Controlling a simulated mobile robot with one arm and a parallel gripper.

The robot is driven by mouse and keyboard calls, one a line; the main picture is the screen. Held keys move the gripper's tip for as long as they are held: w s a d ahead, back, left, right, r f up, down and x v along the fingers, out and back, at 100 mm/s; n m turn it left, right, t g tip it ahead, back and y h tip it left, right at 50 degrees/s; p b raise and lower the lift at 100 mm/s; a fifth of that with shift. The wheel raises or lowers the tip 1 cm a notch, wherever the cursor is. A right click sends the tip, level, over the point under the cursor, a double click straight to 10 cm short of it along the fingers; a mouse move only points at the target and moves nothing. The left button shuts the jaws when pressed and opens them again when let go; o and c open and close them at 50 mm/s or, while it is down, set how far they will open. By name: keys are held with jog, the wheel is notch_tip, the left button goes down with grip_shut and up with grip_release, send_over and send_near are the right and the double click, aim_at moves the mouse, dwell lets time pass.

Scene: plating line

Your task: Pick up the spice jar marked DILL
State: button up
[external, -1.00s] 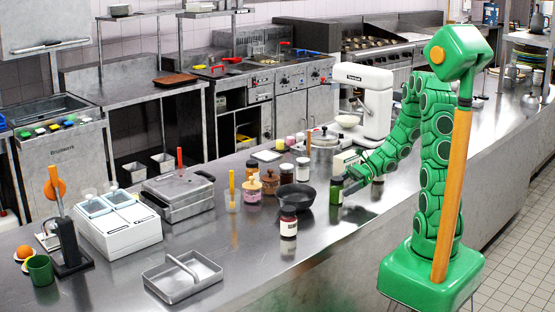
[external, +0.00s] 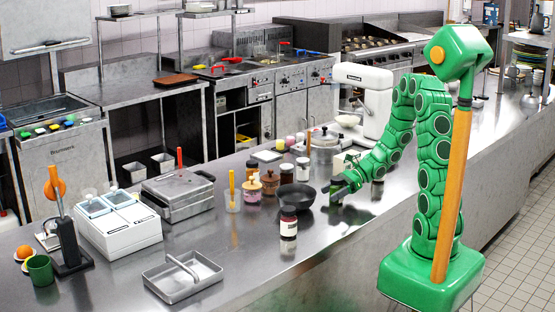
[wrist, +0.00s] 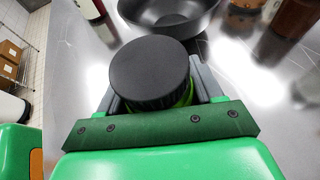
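A jar with a wide black lid (wrist: 150,72) and a green body stands between the grey fingers of my gripper (wrist: 160,98) in the wrist view. Its label is hidden, so I cannot read whether it says DILL. One finger lies on each side of the jar, close to it; whether they press on it does not show.
A dark pan (external: 296,196) is just left of my gripper, and also shows in the wrist view (wrist: 165,15). The counter front is clear around a metal tray (external: 160,285).

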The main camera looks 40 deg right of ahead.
jog(key=c, duration=0.7)
jog(key=shift+o, duration=0.2)
jog(key=shift+r, duration=0.15)
